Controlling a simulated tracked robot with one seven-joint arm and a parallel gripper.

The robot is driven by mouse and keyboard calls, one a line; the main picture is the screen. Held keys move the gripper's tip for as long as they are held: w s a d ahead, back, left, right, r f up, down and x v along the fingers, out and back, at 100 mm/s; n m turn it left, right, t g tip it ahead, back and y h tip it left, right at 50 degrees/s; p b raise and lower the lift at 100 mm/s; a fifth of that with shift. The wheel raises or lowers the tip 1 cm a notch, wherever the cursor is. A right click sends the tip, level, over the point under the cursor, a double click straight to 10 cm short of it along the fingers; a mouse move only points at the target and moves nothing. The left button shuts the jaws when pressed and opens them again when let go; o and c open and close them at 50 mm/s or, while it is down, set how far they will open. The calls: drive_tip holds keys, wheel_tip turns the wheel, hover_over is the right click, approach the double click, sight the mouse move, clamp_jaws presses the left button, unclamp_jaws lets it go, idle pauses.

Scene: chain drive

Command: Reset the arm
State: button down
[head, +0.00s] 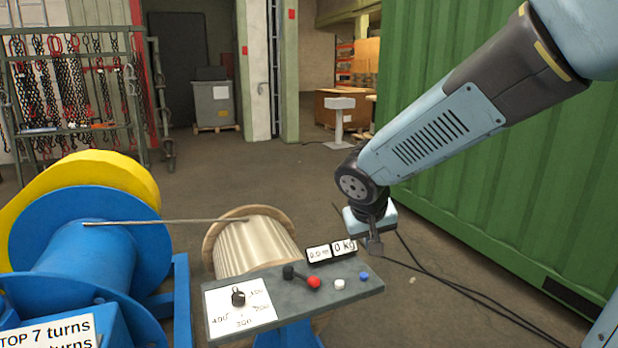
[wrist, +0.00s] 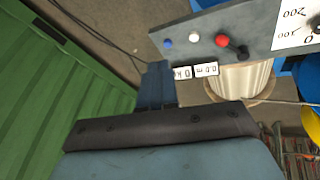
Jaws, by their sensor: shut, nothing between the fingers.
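My arm reaches in from the upper right in the head view. My gripper (head: 375,246) hangs just behind and above the right end of the grey control panel (head: 352,291), apart from it. Its fingers are shut with nothing between them. In the wrist view my gripper (wrist: 157,85) points toward the panel (wrist: 150,37). The panel carries a black lever with a red knob (head: 313,282), a white button (head: 339,284), a blue button (head: 364,275) and a black dial (head: 238,297). Two small displays above it read 0.0 m and 0 kg.
A pale wound reel (head: 255,245) stands behind the panel, with a blue and yellow drum (head: 80,215) at left. A rod or line spans between them. A green container wall (head: 480,150) lies close at right. Black cables (head: 440,275) lie on the floor. Open floor lies behind.

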drive_tip(key=s+d+r+y, duration=0.1)
drive_tip(key=s+d+r, duration=0.4)
drive_tip(key=s, duration=0.2)
drive_tip(key=s+d+r+m+t+y, duration=0.1)
drive_tip(key=s+d+r, duration=0.4)
drive_tip(key=s, duration=0.3)
drive_tip(key=shift+s+d+r, duration=0.15)
